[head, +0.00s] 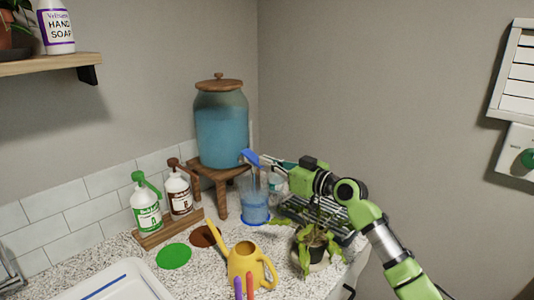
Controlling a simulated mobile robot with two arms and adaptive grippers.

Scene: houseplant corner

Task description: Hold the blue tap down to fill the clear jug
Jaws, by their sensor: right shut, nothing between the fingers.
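The blue tap (250,157) sticks out from the lower front of the glass water dispenser (221,135), which holds blue water and has a wooden lid. The clear jug (255,204) stands below the tap on a blue round mat (255,222). Blue liquid shows in its lower part. My right gripper (268,162) comes in from the right, shut and empty, with its tips close beside the tap. I cannot tell whether they touch it. My left gripper is not in view.
The dispenser rests on a wooden stand (218,172). Green and brown pump bottles (145,208) stand left on a wooden tray. A yellow watering can (246,265) and a potted plant (314,240) stand in front. A dark rack (318,217) lies under my right arm.

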